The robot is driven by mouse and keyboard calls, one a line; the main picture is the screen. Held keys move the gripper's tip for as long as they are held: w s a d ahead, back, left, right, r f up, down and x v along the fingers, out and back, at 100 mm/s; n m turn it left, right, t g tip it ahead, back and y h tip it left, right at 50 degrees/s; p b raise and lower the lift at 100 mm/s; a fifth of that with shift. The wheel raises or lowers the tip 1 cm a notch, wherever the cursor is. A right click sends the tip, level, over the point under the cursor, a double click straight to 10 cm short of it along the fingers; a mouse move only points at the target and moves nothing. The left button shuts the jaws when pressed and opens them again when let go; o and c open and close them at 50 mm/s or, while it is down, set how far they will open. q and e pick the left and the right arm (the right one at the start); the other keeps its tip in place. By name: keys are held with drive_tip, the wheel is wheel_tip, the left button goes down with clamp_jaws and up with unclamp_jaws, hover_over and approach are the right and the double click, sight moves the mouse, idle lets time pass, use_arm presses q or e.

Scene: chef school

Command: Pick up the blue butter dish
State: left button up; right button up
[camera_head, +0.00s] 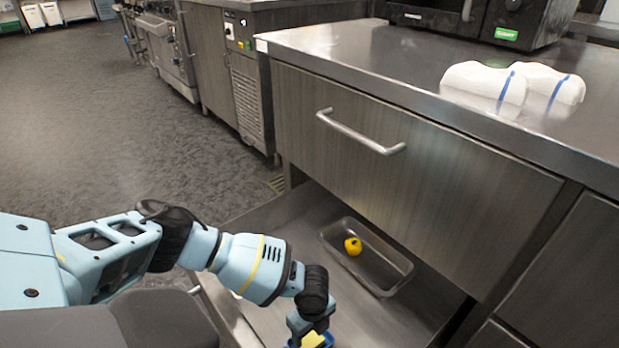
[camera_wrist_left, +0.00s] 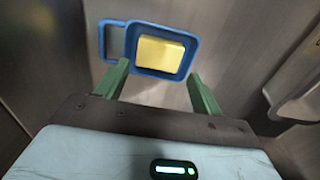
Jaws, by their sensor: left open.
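The blue butter dish (camera_wrist_left: 193,42) holds a yellow block of butter (camera_wrist_left: 160,55) and has a blue loop handle on its left in the left wrist view. It sits in an open metal drawer. In the head view only a little of the butter (camera_head: 313,339) and the blue rim shows at the bottom edge, under my left wrist. My left gripper (camera_wrist_left: 158,82) is open, its two green fingers pointing toward the dish, one near each lower side. I cannot tell whether they touch it. My right gripper is not in view.
A metal tray (camera_head: 405,272) with a yellow object (camera_head: 353,246) lies in the open drawer, right of my left gripper. A closed drawer with a bar handle (camera_head: 360,133) overhangs behind. White bundles with blue stripes (camera_head: 484,88) sit on the steel counter (camera_head: 370,60).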

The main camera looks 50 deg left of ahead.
sight(311, 340)
use_arm(q)
wheel_tip(311, 340, down, 5)
drive_tip(key=b, duration=0.2)
drive_tip(key=shift+s+a+b, duration=0.1)
drive_tip(key=shift+b, duration=0.25)
drive_tip(key=shift+f, duration=0.15)
drive_tip(key=c, duration=0.7)
drive_tip(key=shift+c, duration=0.2)
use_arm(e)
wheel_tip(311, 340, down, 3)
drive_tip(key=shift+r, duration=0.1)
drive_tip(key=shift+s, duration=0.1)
